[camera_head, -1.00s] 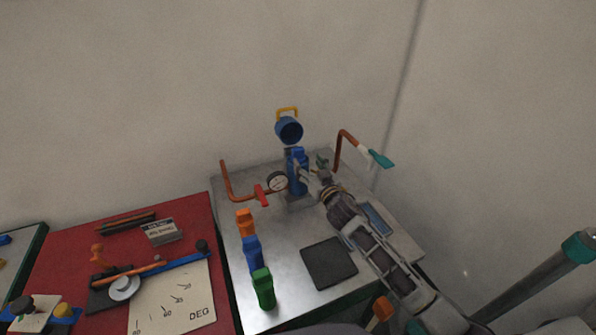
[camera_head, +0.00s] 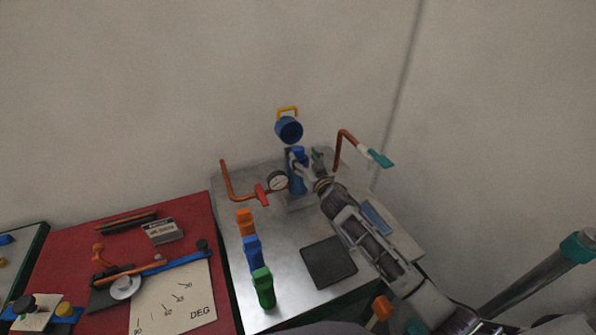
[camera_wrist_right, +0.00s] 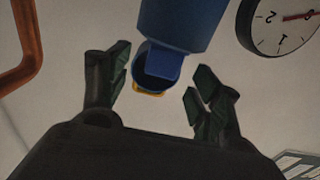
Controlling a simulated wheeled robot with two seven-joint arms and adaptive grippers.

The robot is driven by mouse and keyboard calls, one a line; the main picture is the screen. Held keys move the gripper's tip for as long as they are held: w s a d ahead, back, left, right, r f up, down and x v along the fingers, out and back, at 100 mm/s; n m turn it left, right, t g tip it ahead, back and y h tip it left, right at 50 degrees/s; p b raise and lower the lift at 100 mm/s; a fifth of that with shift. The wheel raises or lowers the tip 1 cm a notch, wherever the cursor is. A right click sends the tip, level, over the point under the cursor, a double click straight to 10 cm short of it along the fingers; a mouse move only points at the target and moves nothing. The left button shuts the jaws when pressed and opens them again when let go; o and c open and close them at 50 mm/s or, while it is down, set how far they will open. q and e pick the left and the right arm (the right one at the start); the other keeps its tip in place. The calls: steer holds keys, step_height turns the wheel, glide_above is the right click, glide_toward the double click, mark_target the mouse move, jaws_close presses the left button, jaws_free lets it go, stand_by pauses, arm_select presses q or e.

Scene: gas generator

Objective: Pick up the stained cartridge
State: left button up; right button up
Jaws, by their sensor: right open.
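I cannot tell for sure which thing is the stained cartridge; no stain can be made out. A blue upright body (camera_head: 298,180) stands on the metal table, below a blue cup (camera_head: 289,130) with a yellow handle. My right gripper (camera_head: 306,160) is at the top of this body, and its wrist partly hides it. In the right wrist view, the right gripper (camera_wrist_right: 160,82) is open. The blue body (camera_wrist_right: 185,22) and the blue cup (camera_wrist_right: 138,72) show beyond and between its fingers, with nothing visibly gripped. My left gripper is not in view.
A gauge (camera_head: 278,181) and copper pipes (camera_head: 229,180) flank the blue body. A red table (camera_head: 75,240) is at left.

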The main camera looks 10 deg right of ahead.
mark_target(299, 152)
steer(key=shift+w+a+r+p, duration=0.1)
steer(key=shift+w+a+p, duration=0.1)
steer(key=shift+w, duration=0.35)
steer(key=shift+w+a+r+p, duration=0.1)
steer(key=shift+w+a, duration=0.05)
steer(key=shift+w, duration=0.4)
steer(key=shift+w+a+f, duration=0.1)
steer(key=shift+w+a, duration=0.05)
steer(key=shift+w, duration=0.5)
steer(key=shift+w+a, duration=0.15)
steer(key=shift+w, duration=0.5)
jaws_close()
